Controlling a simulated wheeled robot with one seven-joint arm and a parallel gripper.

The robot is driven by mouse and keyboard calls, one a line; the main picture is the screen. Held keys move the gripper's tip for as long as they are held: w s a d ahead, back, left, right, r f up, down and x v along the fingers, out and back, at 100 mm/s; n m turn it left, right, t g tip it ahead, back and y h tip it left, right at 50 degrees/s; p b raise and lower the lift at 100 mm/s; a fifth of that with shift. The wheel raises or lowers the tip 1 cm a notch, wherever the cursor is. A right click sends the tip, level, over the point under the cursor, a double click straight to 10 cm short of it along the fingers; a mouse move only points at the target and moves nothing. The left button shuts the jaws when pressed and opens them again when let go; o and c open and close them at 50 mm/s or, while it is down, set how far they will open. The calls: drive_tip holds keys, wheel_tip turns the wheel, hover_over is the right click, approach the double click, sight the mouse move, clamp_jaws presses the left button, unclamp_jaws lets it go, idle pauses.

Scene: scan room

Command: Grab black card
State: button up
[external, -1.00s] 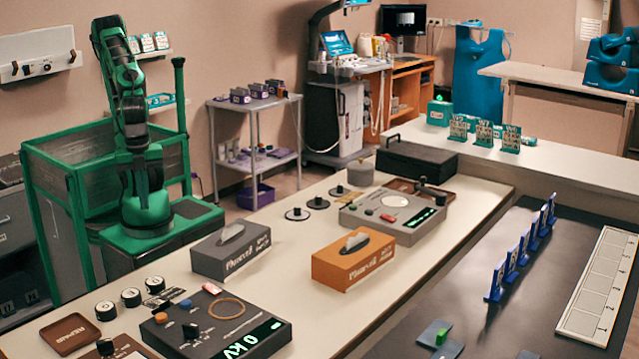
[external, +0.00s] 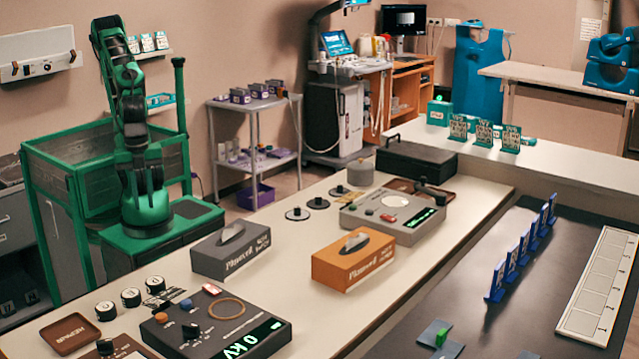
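My green and black arm stands folded upright on its green base at the left of the external view. My gripper cannot be made out clearly against the dark arm links, and its fingers do not show as open or shut. No card is seen in it. A small dark flat piece with pale marks (external: 158,300) lies on the long white table, beside the round black-and-white knobs (external: 131,297). It may be the black card, but it is too small to tell. My arm is well behind it, apart from the table top.
On the white table (external: 290,265) stand a grey box (external: 228,262), an orange box (external: 340,270), a control panel with a green display (external: 250,342) and a grey console (external: 375,225). A brown tray (external: 70,334) lies at front left. Blue upright holders (external: 512,258) line the dark table.

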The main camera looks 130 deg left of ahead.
sight(161, 296)
drive_tip(key=o, duration=1.9)
wheel_tip(161, 296, up, 6)
drive_tip(key=s, duration=0.1)
drive_tip(key=w+d+f+m+t, duration=0.2)
drive_tip(key=w+d+m+t, duration=0.15)
drive_tip(key=w+m, duration=0.45)
drive_tip(key=w+d+f+m+t, duration=0.3)
drive_tip(key=w+d+m, duration=0.2)
drive_tip(key=w+m, duration=0.25)
drive_tip(key=w+d+r+m+t, duration=0.4)
drive_tip(key=w+d+m+t, duration=0.2)
drive_tip(key=d+m, duration=0.6)
drive_tip(key=f, duration=0.3)
drive_tip(key=a+f+m, duration=0.1)
drive_tip(key=f, duration=0.3)
drive_tip(key=a+f+m, duration=0.1)
drive_tip(key=f, duration=0.3)
drive_tip(key=shift+a+f, duration=0.2)
drive_tip(key=x, duration=0.5)
drive_tip(key=shift+w+f, duration=0.15)
drive_tip(key=shift+w, duration=0.1)
drive_tip(key=shift+x, duration=2.65)
